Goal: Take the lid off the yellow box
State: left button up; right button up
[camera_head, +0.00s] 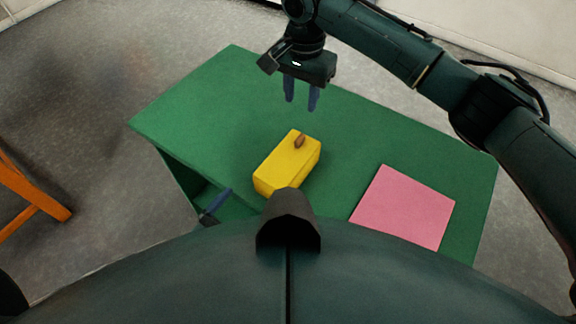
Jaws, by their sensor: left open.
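The yellow box (276,177) stands on the green table, close to its near edge. Its flat yellow lid (287,156) is on top, with a small brown knob (300,141) toward the far right end. My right gripper (302,103) hangs beyond the box with its two blue fingers apart and nothing between them. My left gripper (223,198) shows only in part, to the left of the box by the near table edge. One blue finger of it is visible; the rest is hidden. Neither gripper touches the box.
A pink square (405,208) lies on the green table (215,105) to the right of the box. The table's left and far parts are clear. An orange wooden piece of furniture (30,190) stands at the far left on the grey floor.

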aim_at(280, 168)
pick_arm(q)
jog(key=x, duration=1.3)
jog(key=shift+s+d+r, duration=0.1)
jog(key=shift+d, duration=0.05)
pick_arm(e)
jog(key=shift+w+d+r, duration=0.2)
jog(key=shift+w+r, duration=0.05)
jog(key=shift+r, duration=0.15)
